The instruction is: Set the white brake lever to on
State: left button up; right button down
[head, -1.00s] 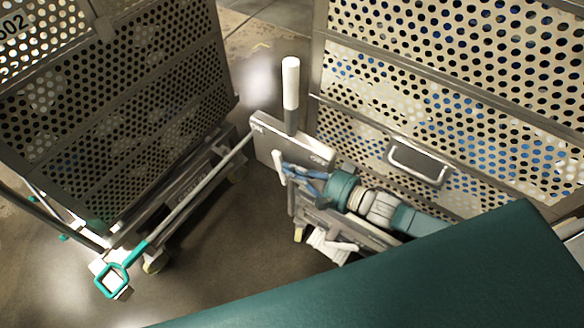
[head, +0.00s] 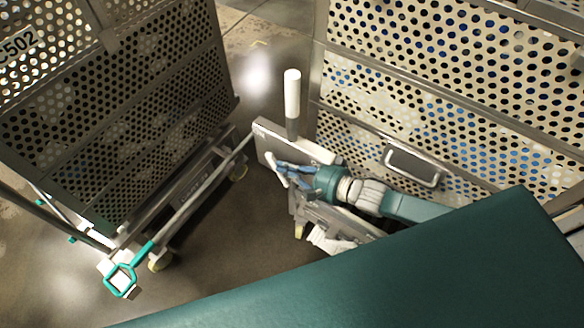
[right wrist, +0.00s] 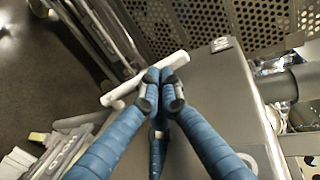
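The white brake lever (head: 282,180) is a short white bar on the face of a grey plate (head: 268,143) on the right trolley. In the right wrist view the lever (right wrist: 122,93) runs slantwise behind my fingertips. My right gripper (head: 283,172), with blue fingers, is at the lever and hides part of it. In the right wrist view the gripper (right wrist: 161,85) has its fingertips drawn together against or just in front of the bar. I cannot tell whether they pinch it. A small label (right wrist: 222,44) sits on the plate; its text is unreadable there. My left gripper is not in view.
An upright post with a white grip (head: 292,94) stands behind the plate. Perforated baskets stand left (head: 150,90) and right (head: 440,70). A bar with a teal loop handle (head: 120,280) links towards the plate. Dark floor (head: 230,240) lies open between the trolleys.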

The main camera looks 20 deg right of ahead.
jog(key=shift+w+a, duration=0.65)
jog(key=shift+w, duration=0.15)
jog(key=shift+r, duration=0.1)
